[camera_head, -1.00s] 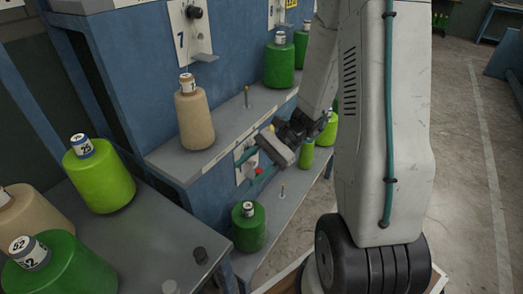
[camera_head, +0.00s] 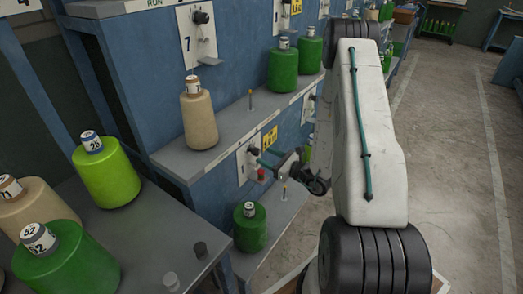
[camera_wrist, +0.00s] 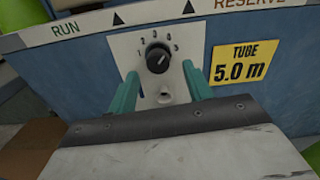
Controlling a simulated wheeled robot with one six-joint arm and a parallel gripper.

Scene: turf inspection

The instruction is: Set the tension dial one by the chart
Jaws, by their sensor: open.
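The tension dial is a black knob (camera_wrist: 158,59) on a white plate (camera_wrist: 142,46) with numbers around it. A pale mark on the knob faces the upper right; I cannot tell which number it meets. My gripper (camera_wrist: 160,72) is open, its teal fingers on the left and right of the plate below the knob, apart from it. In the head view my gripper (camera_head: 268,164) is in front of the lower white plate (camera_head: 242,167) marked 1, with its knob (camera_head: 253,152) above. No chart is recognisable in view.
A yellow label (camera_wrist: 239,63) reading "TUBE 5.0 m" is right of the dial. A tan cone (camera_head: 199,119) stands on the shelf above. A dark green spool (camera_head: 250,232) stands on the lower ledge. Several spools crowd the left table (camera_head: 150,235). Floor at right is clear.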

